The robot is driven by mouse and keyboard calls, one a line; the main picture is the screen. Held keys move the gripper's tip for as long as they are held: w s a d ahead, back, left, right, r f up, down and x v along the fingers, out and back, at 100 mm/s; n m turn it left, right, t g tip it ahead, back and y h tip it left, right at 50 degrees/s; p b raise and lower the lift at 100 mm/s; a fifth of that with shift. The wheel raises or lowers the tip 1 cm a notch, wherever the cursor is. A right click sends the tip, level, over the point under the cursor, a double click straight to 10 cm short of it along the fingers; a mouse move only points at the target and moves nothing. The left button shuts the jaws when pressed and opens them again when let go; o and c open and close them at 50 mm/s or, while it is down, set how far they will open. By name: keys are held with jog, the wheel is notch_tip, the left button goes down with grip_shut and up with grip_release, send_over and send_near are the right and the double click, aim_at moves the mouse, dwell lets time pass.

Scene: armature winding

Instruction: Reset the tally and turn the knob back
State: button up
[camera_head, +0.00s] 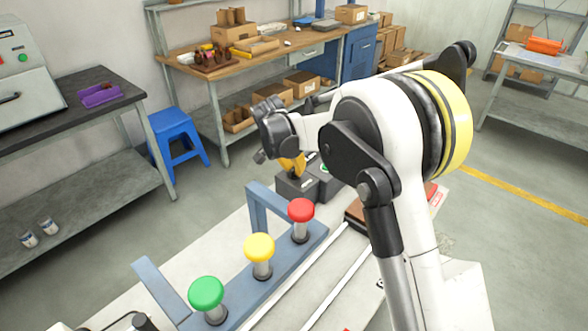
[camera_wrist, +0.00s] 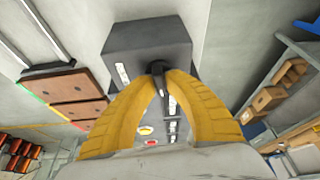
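My gripper (camera_head: 293,165) reaches down over a dark grey box (camera_head: 296,188) at the far end of the pale bench in the head view. In the wrist view, the yellow fingers of my gripper (camera_wrist: 165,76) close in on both sides of a black knob (camera_wrist: 158,67) on the dark grey box (camera_wrist: 140,42). The fingertips appear to touch it. A second dark box (camera_head: 326,184) stands beside the first in the head view. I cannot make out any tally digits.
A blue rail with a green (camera_head: 206,292), a yellow (camera_head: 259,247) and a red mushroom button (camera_head: 301,209) stands nearer on the bench. A brown divided board (camera_wrist: 75,88) lies near the box in the wrist view. A blue stool (camera_head: 178,140) stands on the floor.

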grip_shut()
jog(key=shift+n, duration=0.4)
jog(key=n+y+p, duration=0.1)
jog(key=n, duration=0.1)
jog(key=shift+r+n+t, duration=0.1)
jog(key=shift+n+t, duration=0.2)
jog(key=shift+n, duration=0.1)
jog(key=n+y, duration=0.2)
jog(key=n, duration=0.2)
jog(key=shift+d+p, duration=0.1)
jog(key=shift+p, duration=0.3)
jog(key=n+y, duration=0.1)
jog(key=n, duration=0.4)
jog(key=shift+y+p, duration=0.3)
jog(key=shift+y, duration=0.1)
jog(key=shift+n+g+y, duration=0.5)
jog(key=shift+n+y, duration=0.2)
jog(key=shift+n, duration=1.5)
jog(key=o, duration=0.6)
grip_release()
